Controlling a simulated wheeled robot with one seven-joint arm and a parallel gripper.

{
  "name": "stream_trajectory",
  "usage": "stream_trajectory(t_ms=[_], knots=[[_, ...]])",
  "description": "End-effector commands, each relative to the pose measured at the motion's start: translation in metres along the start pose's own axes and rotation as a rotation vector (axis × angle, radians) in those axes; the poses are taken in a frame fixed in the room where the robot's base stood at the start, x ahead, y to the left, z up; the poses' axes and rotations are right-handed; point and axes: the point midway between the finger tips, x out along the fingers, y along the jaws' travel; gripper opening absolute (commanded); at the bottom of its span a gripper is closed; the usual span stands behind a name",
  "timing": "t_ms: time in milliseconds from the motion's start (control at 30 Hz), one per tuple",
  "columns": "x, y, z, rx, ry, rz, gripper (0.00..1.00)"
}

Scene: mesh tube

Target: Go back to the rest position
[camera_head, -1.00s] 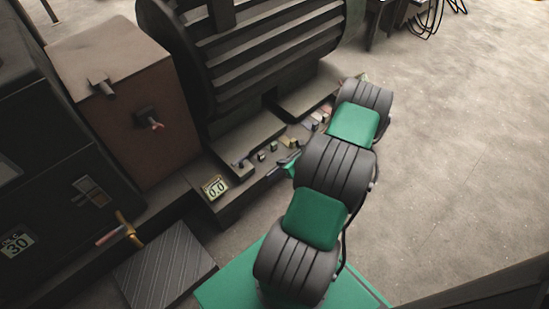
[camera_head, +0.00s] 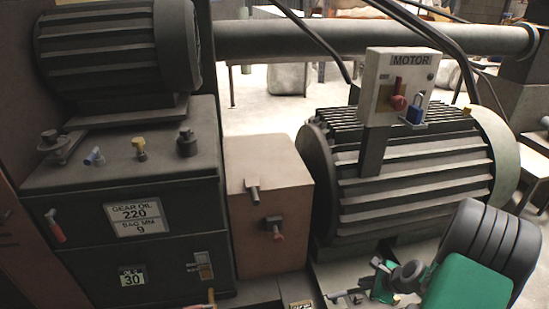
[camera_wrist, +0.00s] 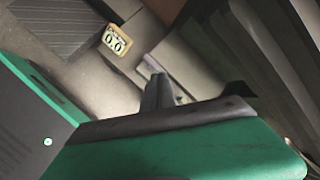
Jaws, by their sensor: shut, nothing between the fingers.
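My gripper (camera_wrist: 158,82) shows in the wrist view as dark fingers drawn together, with nothing between them. In the head view, my green and black arm is folded at the lower right, in front of the big ribbed motor (camera_head: 415,180).
A brown box (camera_head: 265,205) with a red-tipped lever stands left of the motor. A dark gear oil cabinet (camera_head: 80,235) fills the left. A motor switch box (camera_head: 398,85) with a blue padlock (camera_head: 415,112) stands above the motor. Open floor lies behind.

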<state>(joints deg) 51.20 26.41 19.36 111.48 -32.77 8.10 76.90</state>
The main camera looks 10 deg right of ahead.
Motion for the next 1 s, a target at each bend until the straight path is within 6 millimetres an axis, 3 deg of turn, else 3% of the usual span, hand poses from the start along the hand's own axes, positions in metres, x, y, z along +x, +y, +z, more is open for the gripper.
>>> stream_trajectory(t_ms=[33, 200, 267, 400, 500, 600, 667, 1000], knots=[[-0.043, -0.018, 0.048, -0.183, 0.015, 0.040, 0.00], [-0.141, -0.027, 0.163, -0.804, 0.056, 0.186, 0.00], [-0.179, -0.025, 0.201, -1.015, 0.064, 0.229, 0.00], [-0.275, -0.008, 0.279, -1.494, 0.066, 0.321, 0.00], [-0.336, 0.010, 0.316, -1.788, 0.052, 0.373, 0.00], [-0.374, 0.027, 0.334, -1.988, 0.032, 0.406, 0.00], [-0.385, 0.034, 0.337, -2.054, 0.024, 0.417, 0.00], [-0.386, 0.039, 0.336, -2.093, 0.018, 0.424, 0.00]])
